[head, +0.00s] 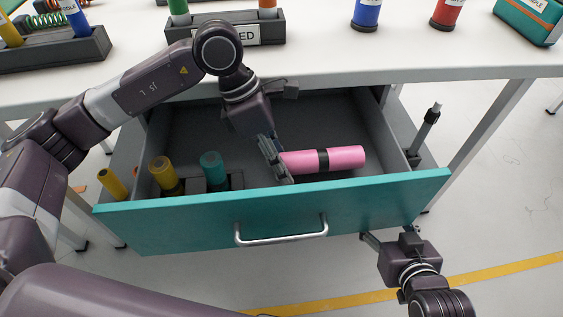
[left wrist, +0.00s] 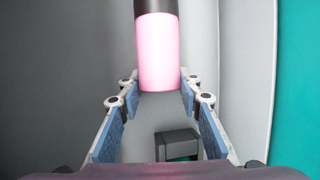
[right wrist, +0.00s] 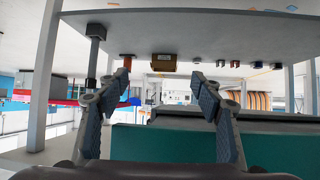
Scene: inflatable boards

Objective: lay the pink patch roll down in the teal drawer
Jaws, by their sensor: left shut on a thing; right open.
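The teal drawer (head: 190,224) is pulled out under the white table. The pink patch roll (head: 345,158), with a black band round its middle, is level inside the drawer, to the right. I cannot tell if it touches the drawer floor. My left gripper (head: 275,160) is shut on the roll's left end. In the left wrist view the roll's pink end (left wrist: 158,55) shows between the fingers (left wrist: 158,97). My right gripper (head: 372,238) is open and empty in front of the drawer's right part; in the right wrist view its fingers (right wrist: 160,88) are apart.
A yellow-topped roll (head: 163,172) and a teal one (head: 212,168) stand in dark holders in the drawer's left part. Dark racks with tubes, a blue tube (head: 366,12) and a red tube (head: 446,12) stand on the table (head: 320,62) above.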

